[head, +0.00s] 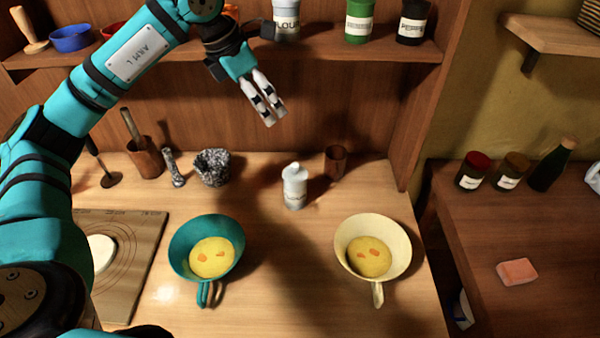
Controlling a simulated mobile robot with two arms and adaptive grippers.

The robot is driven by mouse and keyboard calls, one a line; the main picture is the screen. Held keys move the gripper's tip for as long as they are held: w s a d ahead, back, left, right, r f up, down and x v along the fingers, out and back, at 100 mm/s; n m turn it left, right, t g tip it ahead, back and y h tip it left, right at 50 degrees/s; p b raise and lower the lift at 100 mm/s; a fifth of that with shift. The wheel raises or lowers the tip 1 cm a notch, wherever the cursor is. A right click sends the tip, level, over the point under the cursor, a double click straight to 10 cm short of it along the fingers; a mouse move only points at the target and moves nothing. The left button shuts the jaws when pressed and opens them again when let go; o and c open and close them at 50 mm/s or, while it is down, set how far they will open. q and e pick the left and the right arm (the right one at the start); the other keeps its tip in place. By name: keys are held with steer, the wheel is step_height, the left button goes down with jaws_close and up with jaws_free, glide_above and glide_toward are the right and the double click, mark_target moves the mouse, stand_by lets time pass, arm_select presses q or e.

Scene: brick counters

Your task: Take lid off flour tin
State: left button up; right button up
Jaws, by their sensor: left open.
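A white tin (286,20) with a partly cut-off label ending in "LOUR" stands on the wooden shelf. Its top is beyond the upper edge of the head view, so I cannot see its lid. My left gripper (275,117) is open and empty, hanging below and in front of the shelf with its fingers pointing down to the right. It is below the tin, and its fingers are apart from it. My right gripper is not in view.
Green (358,20) and black (412,22) tins stand right of the white tin on the shelf (350,49). A small white lidded container (294,188), a teal pan (180,245) and a cream pan (400,240) sit on the counter below.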

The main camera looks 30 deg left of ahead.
arm_select(q)
step_height(320, 180, down, 5)
steer(key=b, duration=0.4)
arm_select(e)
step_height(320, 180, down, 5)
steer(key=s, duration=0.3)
arm_select(q)
steer(key=p, duration=0.3)
glide_toward(294, 164)
steer(key=x, duration=0.5)
steer(key=shift+a+f, duration=0.1)
steer(key=shift+a, duration=0.1)
steer(key=p+x, duration=0.2)
steer(key=x, duration=0.3)
steer(key=shift+d+p, duration=0.35)
steer(key=shift+p, duration=0.05)
steer(key=shift+f, duration=0.15)
steer(key=c, duration=1)
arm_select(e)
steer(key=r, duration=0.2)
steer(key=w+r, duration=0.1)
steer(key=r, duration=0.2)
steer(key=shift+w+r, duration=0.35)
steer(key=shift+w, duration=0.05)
